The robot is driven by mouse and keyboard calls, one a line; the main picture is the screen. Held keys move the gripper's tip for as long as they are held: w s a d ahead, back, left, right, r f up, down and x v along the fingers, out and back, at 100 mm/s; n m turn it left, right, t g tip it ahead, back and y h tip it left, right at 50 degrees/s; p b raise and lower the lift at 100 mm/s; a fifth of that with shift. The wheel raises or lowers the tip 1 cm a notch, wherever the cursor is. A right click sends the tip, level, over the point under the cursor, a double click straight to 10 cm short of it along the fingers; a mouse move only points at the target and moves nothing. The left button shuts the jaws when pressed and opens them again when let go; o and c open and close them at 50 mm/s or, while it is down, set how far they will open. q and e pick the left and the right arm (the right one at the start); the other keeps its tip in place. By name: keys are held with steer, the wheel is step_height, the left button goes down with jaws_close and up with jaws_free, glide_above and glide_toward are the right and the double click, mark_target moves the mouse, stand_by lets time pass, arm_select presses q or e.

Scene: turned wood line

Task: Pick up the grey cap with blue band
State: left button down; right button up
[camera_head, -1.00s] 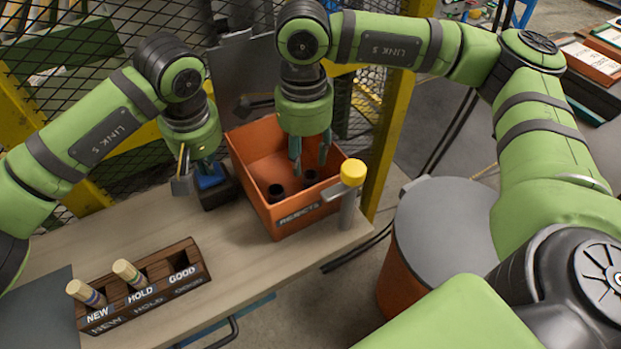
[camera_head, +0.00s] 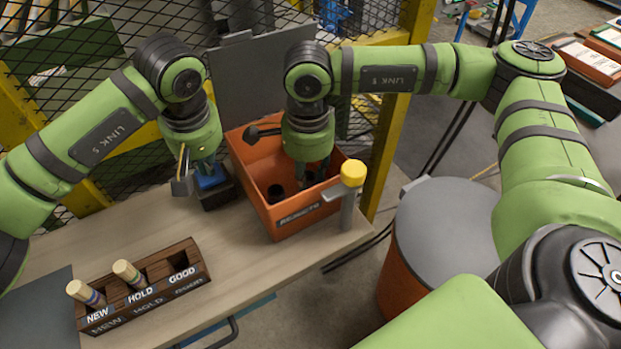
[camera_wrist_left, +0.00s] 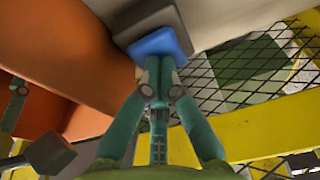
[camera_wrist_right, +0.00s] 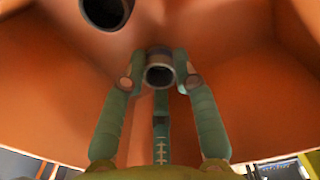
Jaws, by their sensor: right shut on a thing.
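My right gripper (camera_head: 316,174) is down inside the orange rejects bin. In the right wrist view its fingers (camera_wrist_right: 160,70) are shut on a dark grey, hollow cylindrical cap (camera_wrist_right: 160,75), one finger on each side.
The rejects bin (camera_head: 318,215) has high walls around my right fingers. A yellow-topped post (camera_head: 350,185) stands at its right front corner. A wooden rack (camera_head: 150,292) marked NEW, HOLD and GOOD holds two pegs; its GOOD slot is empty. Mesh fencing stands behind.

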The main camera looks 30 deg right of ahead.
steer(key=shift+r, duration=0.1)
steer(key=shift+s+r, duration=0.1)
steer(key=shift+r, duration=0.45)
steer(key=s, duration=0.3)
steer(key=shift+s+r, duration=0.35)
steer(key=shift+s, duration=0.05)
step_height(320, 180, up, 13)
